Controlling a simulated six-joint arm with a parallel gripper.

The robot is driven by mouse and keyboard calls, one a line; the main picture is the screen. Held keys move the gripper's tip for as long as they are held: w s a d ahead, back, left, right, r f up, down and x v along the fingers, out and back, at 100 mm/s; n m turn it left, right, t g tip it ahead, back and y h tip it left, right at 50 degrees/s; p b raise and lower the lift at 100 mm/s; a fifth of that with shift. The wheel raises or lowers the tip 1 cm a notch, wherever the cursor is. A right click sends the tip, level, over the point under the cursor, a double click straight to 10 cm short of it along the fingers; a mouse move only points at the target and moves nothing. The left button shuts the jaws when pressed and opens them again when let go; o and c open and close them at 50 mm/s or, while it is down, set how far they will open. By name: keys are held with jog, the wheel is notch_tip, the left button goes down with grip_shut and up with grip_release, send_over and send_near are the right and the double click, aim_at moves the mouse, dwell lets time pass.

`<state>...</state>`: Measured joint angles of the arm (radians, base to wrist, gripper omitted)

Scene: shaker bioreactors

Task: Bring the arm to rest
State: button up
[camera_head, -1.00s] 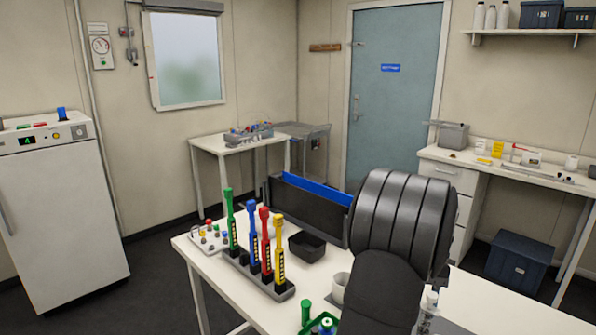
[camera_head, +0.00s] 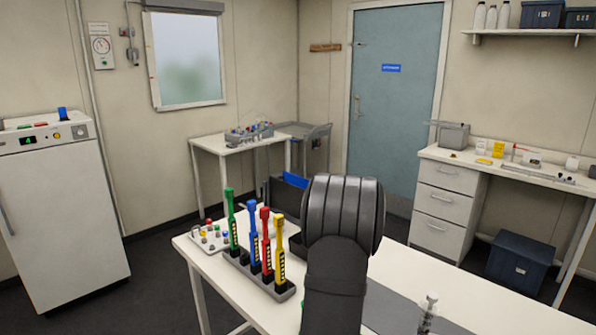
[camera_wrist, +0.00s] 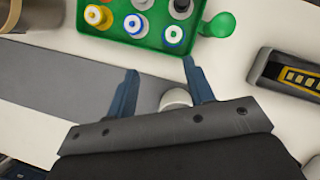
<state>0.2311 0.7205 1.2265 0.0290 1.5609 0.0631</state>
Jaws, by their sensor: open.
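A green tray (camera_wrist: 150,42) holding several capped bottles lies just beyond the fingertips. In the head view my dark arm rises from the bottom centre and hides the gripper and the green tray.
A rack (camera_head: 240,261) with green, blue, red and yellow upright tools stands left of my arm. Behind my arm is a dark bin with a blue panel (camera_head: 296,180). A small clear syringe-like item (camera_head: 427,314) stands at the right. The table's right part is mostly clear.

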jog(key=w+a+f, duration=0.1)
jog(key=w+a, duration=0.2)
jog(key=a, duration=0.6)
jog(key=shift+a+f, duration=0.25)
jog(key=shift+f, duration=0.05)
jog(key=s+d+r+m+t+h, duration=0.1)
jog(key=s+d+r+t, duration=0.4)
jog(key=s+d+r, duration=0.9)
jog(key=s+d+r+m+t+h, duration=0.1)
jog(key=s+r+t+h, duration=0.15)
jog(key=s, duration=1.05)
jog(key=s+a+f+t, duration=0.1)
jog(key=s+a+f, duration=0.9)
jog(key=s+f, duration=0.1)
jog(key=shift+s+f+n, duration=0.3)
jog(key=shift+s, duration=0.4)
jog(key=shift+t, duration=0.25)
